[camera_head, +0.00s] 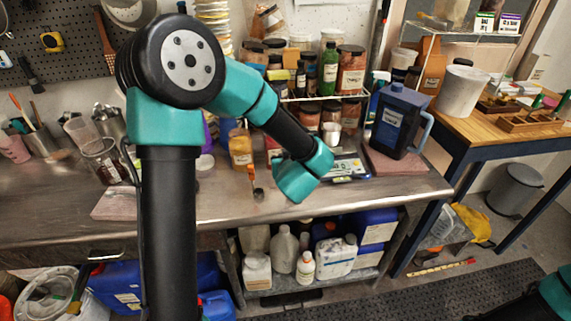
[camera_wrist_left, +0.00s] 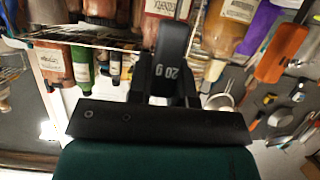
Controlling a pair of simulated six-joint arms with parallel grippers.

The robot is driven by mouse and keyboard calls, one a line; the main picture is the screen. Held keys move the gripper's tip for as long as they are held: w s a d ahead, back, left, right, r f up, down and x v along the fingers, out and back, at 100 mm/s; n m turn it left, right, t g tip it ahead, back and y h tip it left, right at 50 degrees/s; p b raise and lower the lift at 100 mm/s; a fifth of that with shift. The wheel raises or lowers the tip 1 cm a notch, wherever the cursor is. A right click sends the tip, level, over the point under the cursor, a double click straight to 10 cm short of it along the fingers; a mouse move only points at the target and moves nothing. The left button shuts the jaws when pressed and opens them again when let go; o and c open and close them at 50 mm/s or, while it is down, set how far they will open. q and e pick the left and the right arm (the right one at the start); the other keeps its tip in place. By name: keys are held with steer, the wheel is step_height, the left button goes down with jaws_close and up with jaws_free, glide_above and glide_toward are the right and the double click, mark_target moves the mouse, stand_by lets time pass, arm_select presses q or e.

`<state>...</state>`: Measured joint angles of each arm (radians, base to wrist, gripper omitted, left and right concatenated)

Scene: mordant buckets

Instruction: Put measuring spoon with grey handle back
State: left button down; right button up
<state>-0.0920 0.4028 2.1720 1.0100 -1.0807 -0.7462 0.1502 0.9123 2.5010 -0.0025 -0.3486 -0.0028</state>
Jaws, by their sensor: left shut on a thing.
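My left gripper (camera_wrist_left: 170,95) is shut on the grey handle of a measuring spoon (camera_wrist_left: 172,50), which has a "20 g" mark in the left wrist view. The spoon's bowl cannot be made out there. In the head view my left arm reaches over the bench toward the scale (camera_head: 347,168), and its wrist hides the gripper. Another spoon with an orange handle (camera_head: 252,175) lies near the front of the bench. The right gripper is not in view; only part of my right arm shows at the lower right.
A dark blue jug (camera_head: 398,122) stands on a pink slab right of the scale. Jars and a green bottle (camera_head: 329,68) fill the rack behind. Cups stand at the back left of the steel bench (camera_head: 190,222). The bench's front centre is mostly clear.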

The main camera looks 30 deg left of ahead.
arm_select(q)
steer(key=shift+f, duration=0.9)
steer(key=c, duration=1)
jaws_free()
steer(key=shift+c, duration=0.2)
steer(key=v, duration=1.2)
